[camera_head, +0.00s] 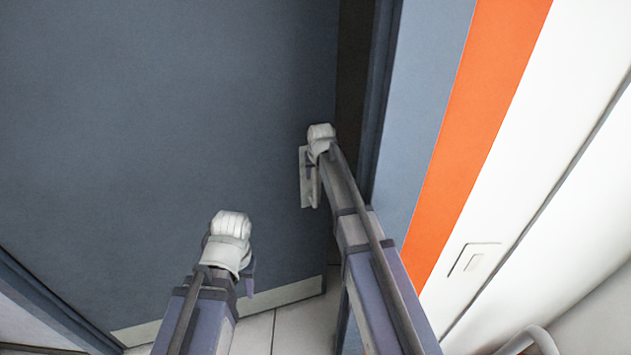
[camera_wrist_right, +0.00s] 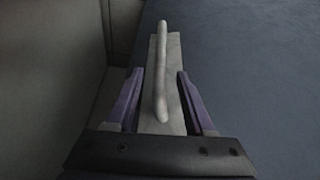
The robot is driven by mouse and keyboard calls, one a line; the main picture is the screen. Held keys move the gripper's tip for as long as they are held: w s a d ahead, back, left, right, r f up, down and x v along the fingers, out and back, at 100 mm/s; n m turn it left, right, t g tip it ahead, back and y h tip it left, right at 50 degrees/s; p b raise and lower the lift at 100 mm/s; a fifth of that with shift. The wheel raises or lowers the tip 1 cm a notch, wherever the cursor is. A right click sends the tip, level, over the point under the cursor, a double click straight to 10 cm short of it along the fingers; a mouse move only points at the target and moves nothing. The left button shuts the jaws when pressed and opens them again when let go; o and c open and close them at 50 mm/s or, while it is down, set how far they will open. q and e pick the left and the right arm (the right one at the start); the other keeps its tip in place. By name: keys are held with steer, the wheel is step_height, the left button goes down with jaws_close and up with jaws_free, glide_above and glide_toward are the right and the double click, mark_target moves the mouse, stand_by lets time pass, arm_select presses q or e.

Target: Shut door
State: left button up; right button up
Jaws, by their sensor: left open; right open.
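The blue-grey door (camera_head: 160,130) fills the left of the head view. A dark gap shows between its right edge and the frame (camera_head: 380,100), so it stands ajar. Its pale handle plate (camera_head: 306,190) is near that edge, partly hidden by my right arm. In the right wrist view the handle's bar (camera_wrist_right: 161,75) lies between the two purple fingers of my right gripper (camera_wrist_right: 158,85), which is open with space on both sides. My left gripper (camera_head: 231,250) is in front of the door's lower part; its fingertips are mostly hidden by its wrist.
Right of the frame is a blue-grey wall with an orange stripe (camera_head: 470,120) and a white panel with a switch (camera_head: 474,261). A pale curved rail (camera_head: 535,338) is at the bottom right. Light floor tiles (camera_head: 290,330) show below the door.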

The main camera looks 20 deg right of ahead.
mark_target(316, 180)
steer(key=shift+b+x, duration=3.5)
steer(key=shift+x, duration=0.45)
steer(key=shift+s, duration=0.1)
steer(key=shift+r, duration=0.1)
steer(key=shift+c, duration=0.2)
jaws_close()
